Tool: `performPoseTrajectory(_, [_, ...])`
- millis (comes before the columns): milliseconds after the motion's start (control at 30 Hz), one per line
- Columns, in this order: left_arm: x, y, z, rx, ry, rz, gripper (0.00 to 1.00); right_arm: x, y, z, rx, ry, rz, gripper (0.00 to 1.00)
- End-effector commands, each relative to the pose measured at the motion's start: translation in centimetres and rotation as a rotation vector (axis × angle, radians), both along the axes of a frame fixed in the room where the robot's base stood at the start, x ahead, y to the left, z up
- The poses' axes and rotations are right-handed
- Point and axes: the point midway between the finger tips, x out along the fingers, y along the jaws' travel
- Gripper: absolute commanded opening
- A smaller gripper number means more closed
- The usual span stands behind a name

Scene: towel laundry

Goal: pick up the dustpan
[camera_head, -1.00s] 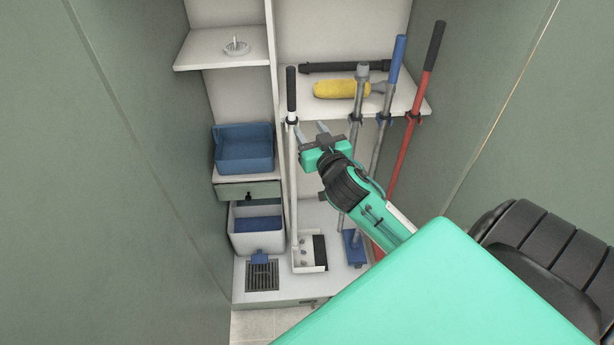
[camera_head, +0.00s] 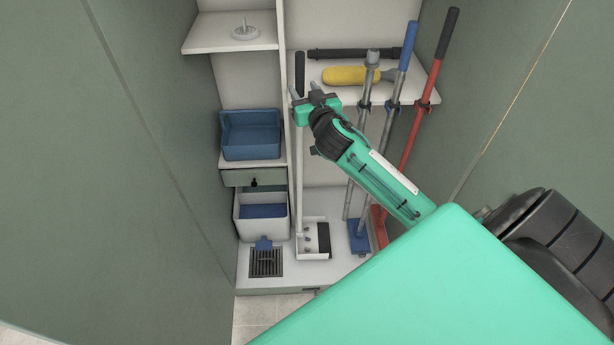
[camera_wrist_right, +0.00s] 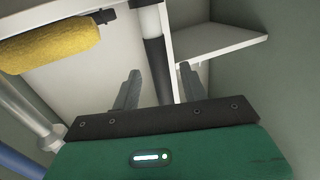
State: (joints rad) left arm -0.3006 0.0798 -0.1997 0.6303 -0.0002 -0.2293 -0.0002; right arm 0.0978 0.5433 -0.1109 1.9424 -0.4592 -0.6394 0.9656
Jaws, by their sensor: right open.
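The dustpan stands upright in the open closet. Its white pan (camera_head: 310,243) rests on the closet floor, and a long white handle rises to a black grip (camera_head: 299,68). My right gripper (camera_head: 305,91) is open at the lower end of that grip. In the right wrist view the black grip (camera_wrist_right: 153,58) shows between the two spread fingers (camera_wrist_right: 160,72); I cannot tell how far beyond the fingertips it is. My arm hides part of the handle in the head view. My left gripper is not in view.
A grey pole (camera_head: 366,110), a blue-handled pole (camera_head: 396,80) and a red pole (camera_head: 420,115) stand close on the right. A yellow roller (camera_head: 352,75) lies on the shelf behind. A blue tray (camera_head: 250,140) and a white bin (camera_head: 250,226) are left of the divider.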

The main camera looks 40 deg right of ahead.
Motion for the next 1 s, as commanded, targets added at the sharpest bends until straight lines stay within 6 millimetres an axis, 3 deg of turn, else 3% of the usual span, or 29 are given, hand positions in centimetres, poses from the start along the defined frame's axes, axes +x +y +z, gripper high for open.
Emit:
performPoseTrajectory(300, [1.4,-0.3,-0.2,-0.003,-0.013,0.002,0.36,3.5,-1.0,0.0,-0.001,-0.001,0.000,0.44])
performPoseTrajectory(600, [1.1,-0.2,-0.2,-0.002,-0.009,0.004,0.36,3.9,-1.1,-0.1,0.000,0.000,0.000,0.44])
performPoseTrajectory(633, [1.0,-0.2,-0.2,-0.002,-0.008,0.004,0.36,3.9,-1.1,-0.1,0.000,0.000,0.000,0.42])
performPoseTrajectory(833, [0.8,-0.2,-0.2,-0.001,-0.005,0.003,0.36,3.9,-1.1,-0.1,0.000,0.000,0.000,0.03])
performPoseTrajectory(1000, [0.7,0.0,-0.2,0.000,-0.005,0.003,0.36,3.9,-1.1,0.1,0.000,-0.002,0.000,0.00])
